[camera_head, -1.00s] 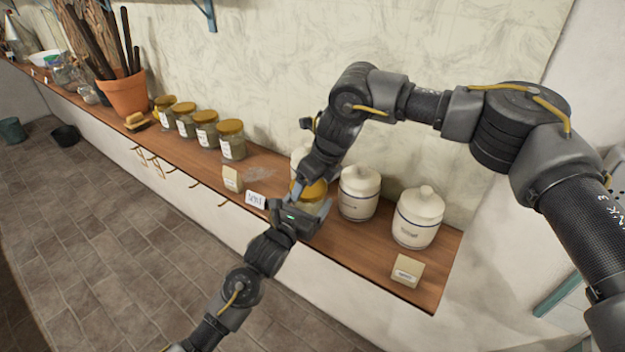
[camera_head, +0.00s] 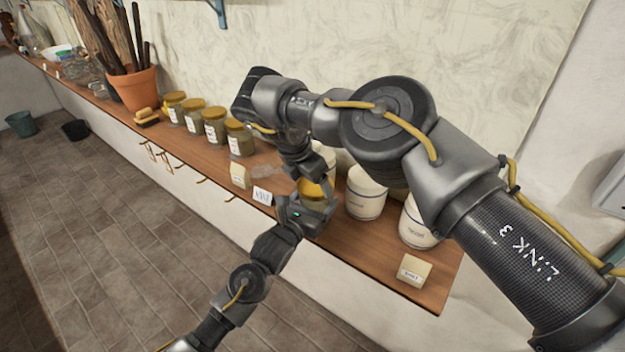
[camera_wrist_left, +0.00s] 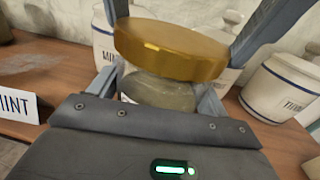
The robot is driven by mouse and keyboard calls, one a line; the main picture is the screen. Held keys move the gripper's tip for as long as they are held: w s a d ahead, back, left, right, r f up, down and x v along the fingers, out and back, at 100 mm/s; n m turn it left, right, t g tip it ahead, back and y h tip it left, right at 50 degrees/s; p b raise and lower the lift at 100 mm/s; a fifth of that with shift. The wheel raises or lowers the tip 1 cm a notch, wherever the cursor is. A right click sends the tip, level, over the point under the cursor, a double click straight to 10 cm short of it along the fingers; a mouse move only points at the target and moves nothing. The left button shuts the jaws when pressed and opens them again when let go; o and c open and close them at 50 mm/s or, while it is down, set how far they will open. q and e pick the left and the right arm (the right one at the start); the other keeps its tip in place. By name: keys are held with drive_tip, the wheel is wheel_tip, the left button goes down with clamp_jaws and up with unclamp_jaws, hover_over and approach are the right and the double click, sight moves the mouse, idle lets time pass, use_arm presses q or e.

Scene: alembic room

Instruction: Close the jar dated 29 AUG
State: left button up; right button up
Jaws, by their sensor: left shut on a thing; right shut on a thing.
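A glass jar with a gold lid (camera_head: 313,190) stands near the shelf's front edge; the glass body (camera_wrist_left: 165,90) shows in the left wrist view. My left gripper (camera_wrist_left: 155,95) is shut around the body, a finger on each side. My right gripper (camera_head: 318,172) reaches down from above, its fingers on opposite sides of the gold lid (camera_wrist_left: 172,50). The lid is over the jar's mouth and looks slightly tilted in the wrist view; I cannot tell whether it is fully seated. No date is readable on this jar; its label is mostly hidden.
Several gold-lidded jars (camera_head: 214,126) stand in a row to the left. White canisters (camera_head: 366,195) stand close behind and right. A MINT card (camera_head: 262,196) and small labelled blocks (camera_head: 414,270) sit along the wooden shelf's edge. My right arm covers part of the canisters.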

drive_tip(key=o, duration=0.9)
drive_tip(key=shift+w, duration=0.1)
